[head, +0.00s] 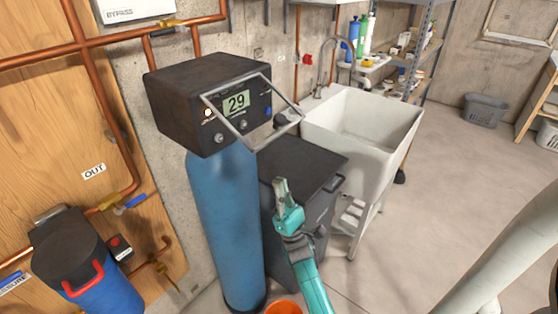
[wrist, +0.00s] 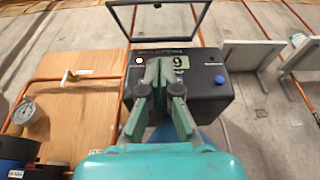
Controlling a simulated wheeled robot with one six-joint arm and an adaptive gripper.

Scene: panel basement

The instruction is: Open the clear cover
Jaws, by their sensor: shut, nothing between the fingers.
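The clear cover (head: 283,105) is a thin grey-rimmed pane on the black control head (head: 175,90) of a blue tank. Its upper edge lies along the top of the panel face. The rest stands out from the face, tilted toward the lower right. In the wrist view the cover's rim (wrist: 123,21) rises above the panel. The display (head: 236,102) reads 29. My gripper (head: 281,184) is shut and empty, in front of and below the control head, apart from the cover. In the wrist view its fingertips (wrist: 163,72) overlap part of the display.
A dark bin (head: 300,160) and a white utility sink (head: 360,125) stand right of the blue tank (head: 222,220). Copper pipes (head: 95,90) run along the wooden board at left. An orange bucket (head: 283,307) is below. Open floor lies to the right.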

